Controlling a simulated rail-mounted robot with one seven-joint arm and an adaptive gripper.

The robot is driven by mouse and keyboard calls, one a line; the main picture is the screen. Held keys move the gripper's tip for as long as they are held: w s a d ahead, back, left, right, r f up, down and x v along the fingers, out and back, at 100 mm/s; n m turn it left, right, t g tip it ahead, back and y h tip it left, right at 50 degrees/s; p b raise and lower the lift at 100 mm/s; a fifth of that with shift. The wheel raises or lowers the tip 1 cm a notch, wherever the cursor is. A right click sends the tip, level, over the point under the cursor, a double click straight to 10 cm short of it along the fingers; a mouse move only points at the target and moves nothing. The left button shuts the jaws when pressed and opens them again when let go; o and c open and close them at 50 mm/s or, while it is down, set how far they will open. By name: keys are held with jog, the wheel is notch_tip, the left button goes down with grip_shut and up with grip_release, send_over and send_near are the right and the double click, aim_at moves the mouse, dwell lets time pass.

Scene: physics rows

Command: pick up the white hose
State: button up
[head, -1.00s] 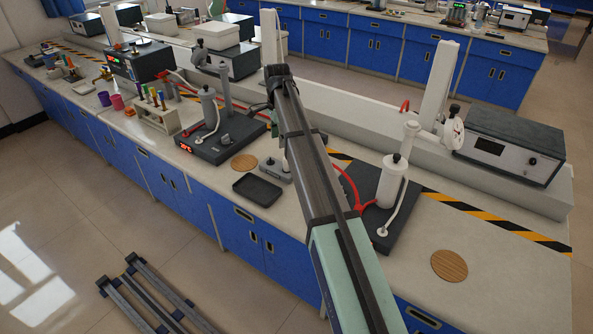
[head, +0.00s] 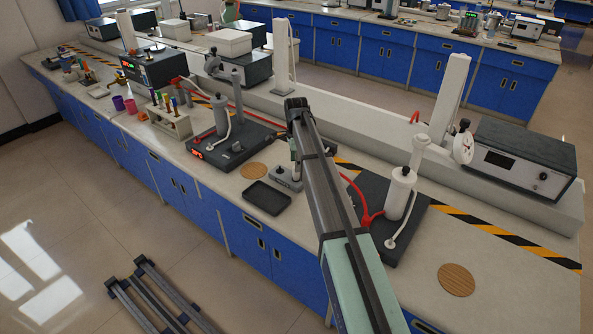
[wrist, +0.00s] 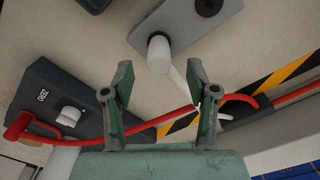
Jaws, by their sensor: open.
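White hoses show on two dark apparatus units in the head view. One hose (head: 229,126) curves down beside the white cylinder on the left unit, and another hose (head: 404,221) hangs beside the right unit's cylinder. In the wrist view, a slim white length (wrist: 178,77) runs from a white post toward the right finger; I cannot tell whether it is a hose. My gripper (wrist: 160,82) is open, with nothing seen held between its fingers. In the head view my arm mostly hides it.
A red hose (wrist: 150,124) crosses behind the fingers in the wrist view. The left unit (head: 237,145) has a red display. A black tray (head: 266,197), a small grey stand (head: 286,179) and a wooden disc (head: 456,280) lie on the bench. Bare bench surrounds the disc.

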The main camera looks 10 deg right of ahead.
jog(key=shift+f+p, duration=1.15)
jog(key=shift+f, duration=1.65)
grip_shut()
